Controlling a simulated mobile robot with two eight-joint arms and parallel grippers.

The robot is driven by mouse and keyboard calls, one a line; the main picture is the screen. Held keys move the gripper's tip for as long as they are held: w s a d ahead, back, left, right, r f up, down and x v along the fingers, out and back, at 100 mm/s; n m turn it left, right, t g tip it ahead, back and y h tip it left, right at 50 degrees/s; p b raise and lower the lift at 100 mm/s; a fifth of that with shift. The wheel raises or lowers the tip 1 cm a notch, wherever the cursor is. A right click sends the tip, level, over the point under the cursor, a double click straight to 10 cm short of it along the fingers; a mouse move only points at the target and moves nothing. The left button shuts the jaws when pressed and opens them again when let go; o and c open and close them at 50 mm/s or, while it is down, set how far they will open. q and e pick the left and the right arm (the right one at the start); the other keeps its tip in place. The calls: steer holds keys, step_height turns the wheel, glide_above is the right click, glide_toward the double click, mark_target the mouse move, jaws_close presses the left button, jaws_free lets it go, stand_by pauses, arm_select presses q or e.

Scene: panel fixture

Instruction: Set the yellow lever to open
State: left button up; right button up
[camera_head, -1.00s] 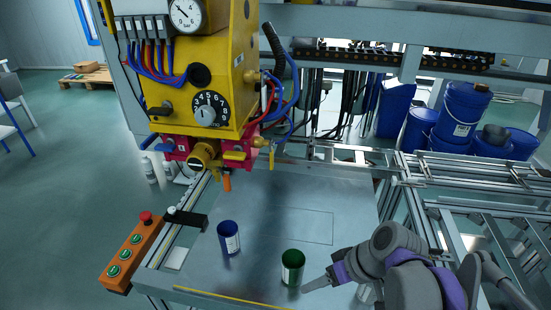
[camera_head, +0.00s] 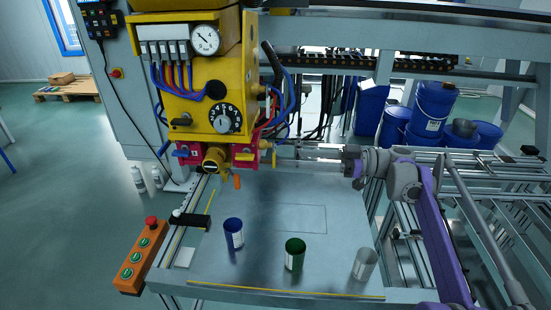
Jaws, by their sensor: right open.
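The yellow lever (camera_head: 245,157) is a small handle on the right pink-red valve block (camera_head: 264,152), under the yellow panel box (camera_head: 208,88). It lies roughly level. My right gripper (camera_head: 338,160) is to the right of the lever at about the same height in the picture, pointing left toward it. A gap shows between them, and the gripper is open and holds nothing that I can see. Its fingers are hard to pick out against the metal rails behind. My left gripper is not in view.
A gauge (camera_head: 205,40), black dial (camera_head: 225,118) and blue lever (camera_head: 181,153) are on the fixture. Hoses (camera_head: 285,105) hang at its right side. Blue (camera_head: 234,234), green (camera_head: 294,254) and grey (camera_head: 364,264) cups stand on the table (camera_head: 265,270). An orange button box (camera_head: 141,258) is at left.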

mark_target(274, 167)
steer(key=a+b, duration=0.1)
steer(key=a, duration=0.8)
jaws_close()
